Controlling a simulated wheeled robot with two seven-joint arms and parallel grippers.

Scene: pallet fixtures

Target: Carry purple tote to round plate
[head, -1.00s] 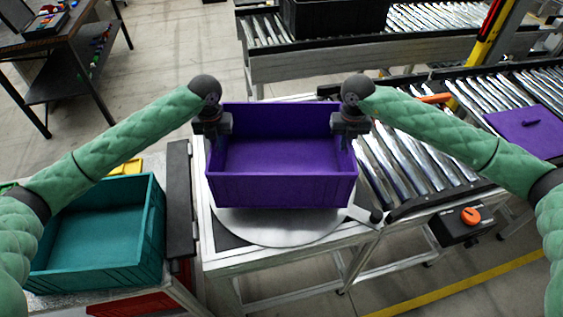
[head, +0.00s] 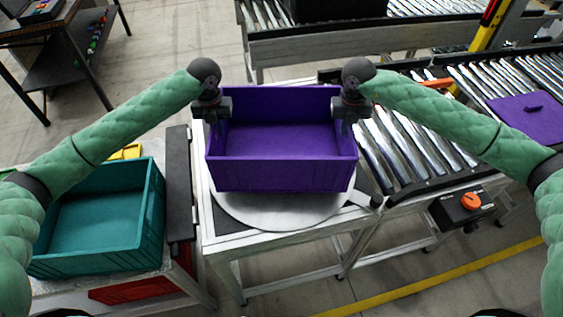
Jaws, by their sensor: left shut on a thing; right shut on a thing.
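The purple tote (head: 282,176) is upright and looks empty in the head view. It is in front of me, over the round plate (head: 280,210), a grey disc on a metal-framed stand. The tote hides the far part of the plate; I cannot tell whether its base touches the plate. My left gripper (head: 214,112) is shut on the tote's left side wall near the far corner. My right gripper (head: 348,112) is shut on its right side wall near the far corner.
A teal tote (head: 105,262) stands on a table at the left. A roller conveyor (head: 400,150) runs right of the stand, with a purple lid (head: 530,116) on it and a control box with an orange knob (head: 470,202) in front. Another conveyor (head: 420,32) crosses behind.

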